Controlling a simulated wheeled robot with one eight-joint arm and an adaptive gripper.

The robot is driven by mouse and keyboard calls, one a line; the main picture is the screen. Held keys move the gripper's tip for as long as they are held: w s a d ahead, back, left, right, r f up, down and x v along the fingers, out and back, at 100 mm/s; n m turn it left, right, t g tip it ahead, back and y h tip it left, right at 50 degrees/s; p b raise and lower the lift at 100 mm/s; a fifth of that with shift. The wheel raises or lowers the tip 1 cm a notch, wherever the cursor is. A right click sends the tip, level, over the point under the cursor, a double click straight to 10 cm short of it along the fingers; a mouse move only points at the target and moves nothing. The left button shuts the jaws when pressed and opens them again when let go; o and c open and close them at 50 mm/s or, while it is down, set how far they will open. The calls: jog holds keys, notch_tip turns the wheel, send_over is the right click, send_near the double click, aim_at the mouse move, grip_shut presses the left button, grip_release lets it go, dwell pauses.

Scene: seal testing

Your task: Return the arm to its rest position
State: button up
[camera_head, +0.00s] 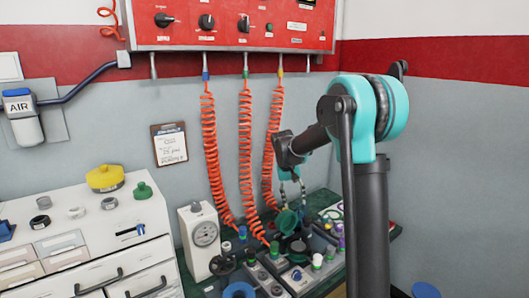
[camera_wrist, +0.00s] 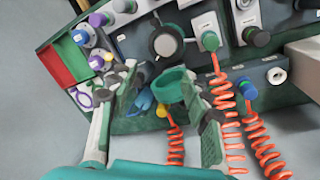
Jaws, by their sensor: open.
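My arm reaches in from the right in the head view, and my gripper (camera_head: 292,204) points down over the test bench. In the wrist view my gripper (camera_wrist: 162,78) is open, its two fingers wide apart. A green ring-shaped part (camera_wrist: 172,87) shows between the fingertips; it also shows just below the gripper in the head view (camera_head: 287,221). I cannot tell whether the fingers touch it. Nothing is clearly gripped.
Orange coiled hoses (camera_head: 245,140) hang from the red control panel (camera_head: 235,22) close left of my gripper. A gauge (camera_head: 205,234) stands left of the bench fixtures. A white cabinet (camera_head: 85,228) holds several caps. The grey wall (camera_head: 455,150) bounds the right.

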jog(key=s+d+f+t, duration=0.1)
jog(key=s+d+f, duration=0.1)
jog(key=s, duration=0.8)
jog(key=s+d+f+t+y, duration=0.1)
jog(key=s+d+f, duration=0.2)
jog(key=s, duration=0.7)
jog(key=s+d+f+t+y, duration=0.1)
jog(key=s+f, duration=0.3)
jog(key=s, duration=0.6)
jog(key=shift+s+d+f+t, duration=0.25)
jog(key=shift+s+d+t, duration=0.15)
jog(key=shift+d, duration=0.35)
jog(key=shift+d, duration=0.1)
